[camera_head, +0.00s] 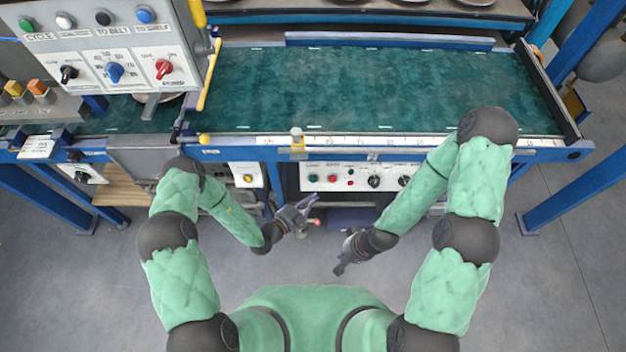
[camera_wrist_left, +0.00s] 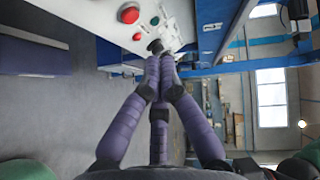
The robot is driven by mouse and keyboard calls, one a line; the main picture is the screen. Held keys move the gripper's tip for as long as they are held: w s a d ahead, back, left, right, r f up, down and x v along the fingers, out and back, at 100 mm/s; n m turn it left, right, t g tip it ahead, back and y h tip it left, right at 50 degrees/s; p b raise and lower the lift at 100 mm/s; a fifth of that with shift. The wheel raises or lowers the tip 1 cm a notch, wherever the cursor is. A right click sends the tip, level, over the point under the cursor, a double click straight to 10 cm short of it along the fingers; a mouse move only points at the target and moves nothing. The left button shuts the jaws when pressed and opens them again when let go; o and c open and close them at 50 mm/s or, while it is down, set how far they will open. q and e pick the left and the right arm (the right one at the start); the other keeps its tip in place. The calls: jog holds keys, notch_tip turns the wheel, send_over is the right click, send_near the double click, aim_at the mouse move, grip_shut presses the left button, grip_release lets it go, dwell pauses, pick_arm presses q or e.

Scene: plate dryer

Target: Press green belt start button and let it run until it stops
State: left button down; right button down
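The control panel (camera_head: 340,187) under the belt carries a green button (camera_head: 313,178), red buttons and black knobs. The green button also shows in the left wrist view (camera_wrist_left: 155,20), above the fingertips. My left gripper (camera_head: 312,202) is just in front of and below this panel. In the left wrist view its purple fingers (camera_wrist_left: 161,62) are drawn together with nothing visible between them. Their tips are near a black knob (camera_wrist_left: 155,46); I cannot tell whether they touch it. My right gripper (camera_head: 341,268) hangs empty-looking, lower and apart from the panel; its finger opening is too small to judge.
The green belt (camera_head: 380,90) above is empty. A larger panel (camera_head: 110,45) with knobs and another green button stands at the upper left. Blue legs (camera_head: 570,188) stand at right; the floor between is open.

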aim_at(313, 179)
pick_arm(q)
jog(key=shift+w, duration=0.1)
jog(key=shift+w+f+b, duration=0.75)
jog(key=shift+w+b, duration=0.2)
jog(key=shift+w, duration=0.3)
jog(key=shift+w+f+b, duration=0.7)
jog(key=shift+w+b, duration=0.3)
jog(key=shift+w, duration=0.25)
jog(key=shift+w+f+b, duration=0.75)
jog(key=shift+w+b, duration=0.2)
jog(key=shift+w, duration=0.3)
jog(key=shift+w+f, duration=0.2)
jog(key=shift+w, duration=0.15)
